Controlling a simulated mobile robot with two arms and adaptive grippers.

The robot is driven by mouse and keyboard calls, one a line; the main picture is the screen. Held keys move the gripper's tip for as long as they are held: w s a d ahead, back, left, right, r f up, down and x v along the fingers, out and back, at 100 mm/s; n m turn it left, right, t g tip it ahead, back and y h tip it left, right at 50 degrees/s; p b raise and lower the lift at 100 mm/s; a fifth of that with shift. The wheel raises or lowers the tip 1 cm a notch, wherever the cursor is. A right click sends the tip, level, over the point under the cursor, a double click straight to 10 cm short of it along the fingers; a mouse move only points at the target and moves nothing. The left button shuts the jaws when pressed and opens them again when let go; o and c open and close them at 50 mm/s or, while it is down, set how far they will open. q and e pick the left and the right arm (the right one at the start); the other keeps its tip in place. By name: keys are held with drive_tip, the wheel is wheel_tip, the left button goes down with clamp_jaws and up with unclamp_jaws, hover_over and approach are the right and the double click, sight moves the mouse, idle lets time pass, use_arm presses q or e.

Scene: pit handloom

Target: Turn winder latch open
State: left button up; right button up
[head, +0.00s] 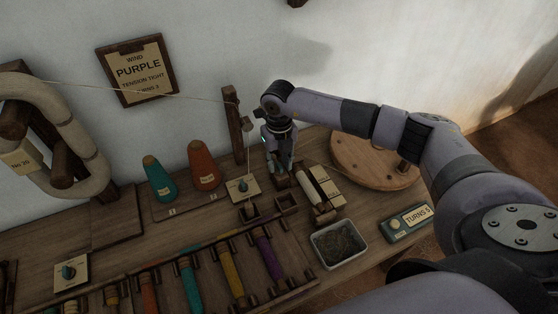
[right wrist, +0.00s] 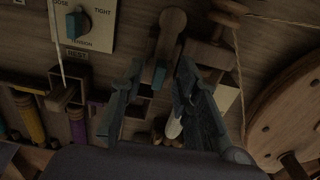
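My right gripper (head: 281,168) points down over the bench beside the winder. In the right wrist view the gripper (right wrist: 160,70) has its two dark fingers apart, one on each side of a wooden lever with a round end (right wrist: 170,30), which looks like the winder latch. I cannot tell whether either finger touches it. In the head view the gripper largely hides the lever. The winder block with a pale roller (head: 310,187) is just right of the gripper, and the big round wooden wheel (head: 372,150) is behind it. My left gripper is not in view.
A tension dial plate (head: 244,188) and a thread post (head: 233,118) stand left of the gripper. Orange (head: 203,165) and teal (head: 160,180) cones are farther left. A tray (head: 340,243), a turns counter (head: 408,222) and a rack of coloured bobbins (head: 232,278) lie in front.

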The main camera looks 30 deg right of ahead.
sight(279, 165)
wheel_tip(279, 165, up, 12)
idle(0.5)
idle(0.4)
